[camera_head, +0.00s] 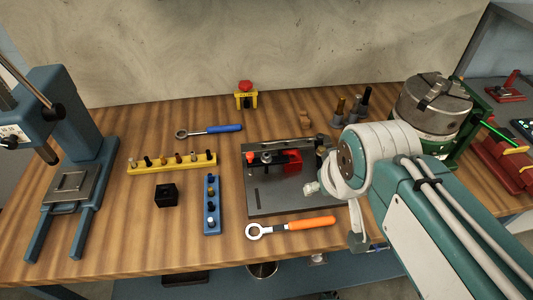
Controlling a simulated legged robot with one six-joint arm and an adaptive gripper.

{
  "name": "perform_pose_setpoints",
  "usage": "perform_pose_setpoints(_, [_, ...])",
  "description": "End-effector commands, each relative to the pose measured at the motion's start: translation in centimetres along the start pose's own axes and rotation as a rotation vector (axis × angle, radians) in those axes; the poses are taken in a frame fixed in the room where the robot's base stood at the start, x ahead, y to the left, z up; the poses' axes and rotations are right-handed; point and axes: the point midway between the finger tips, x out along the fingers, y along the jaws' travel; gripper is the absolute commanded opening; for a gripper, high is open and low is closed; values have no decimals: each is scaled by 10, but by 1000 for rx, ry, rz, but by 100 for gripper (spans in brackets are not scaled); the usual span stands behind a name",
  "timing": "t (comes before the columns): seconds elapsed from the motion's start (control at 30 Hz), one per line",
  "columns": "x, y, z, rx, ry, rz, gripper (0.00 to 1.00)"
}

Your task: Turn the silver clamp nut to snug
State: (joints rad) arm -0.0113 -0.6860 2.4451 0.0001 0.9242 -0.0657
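A grey fixture plate (290,199) lies on the wooden bench, left of my arm. It carries a red clamp part (292,158) with dark and silvery pieces beside it. The silver clamp nut is too small to pick out with certainty. My arm comes in from the lower right, and its pale wrist covers the plate's right side. The end of my gripper (359,238) seems to point down by the plate's right front corner. Its fingers are mostly hidden, so its opening and any contact cannot be told. An orange-handled ring wrench (305,224) lies in front of the plate.
A blue-handled ratchet (220,129), a yellow socket rail (172,164), a blue rail (211,205) and a black block (166,195) lie left. A blue press (85,145) stands far left, a chuck on a green stand (433,105) right. A red-topped button (246,88) stands behind.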

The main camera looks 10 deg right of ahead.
Motion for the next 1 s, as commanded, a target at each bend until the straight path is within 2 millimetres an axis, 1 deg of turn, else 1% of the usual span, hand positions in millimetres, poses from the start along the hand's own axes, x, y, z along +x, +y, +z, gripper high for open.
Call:
perform_pose_setpoints(0.03, [2, -1, -12, -46, -24, -6, 67])
perform_pose_setpoints(0.1, [4, -4, -28, -126, -61, -16, 67])
perform_pose_setpoints(0.27, [14, -10, -66, -315, -140, -47, 67])
perform_pose_setpoints(0.4, [30, -18, -98, -479, -205, -83, 67])
perform_pose_setpoints(0.47, [38, -22, -111, -548, -233, -101, 67])
perform_pose_setpoints(0.6, [61, -33, -139, -711, -294, -149, 67])
perform_pose_setpoints(0.7, [80, -41, -157, -825, -335, -188, 67])
perform_pose_setpoints(0.8, [99, -49, -170, -923, -369, -225, 67])
perform_pose_setpoints(0.9, [111, -54, -179, -990, -389, -251, 67])
perform_pose_setpoints(1.0, [117, -57, -183, -1024, -398, -265, 67])
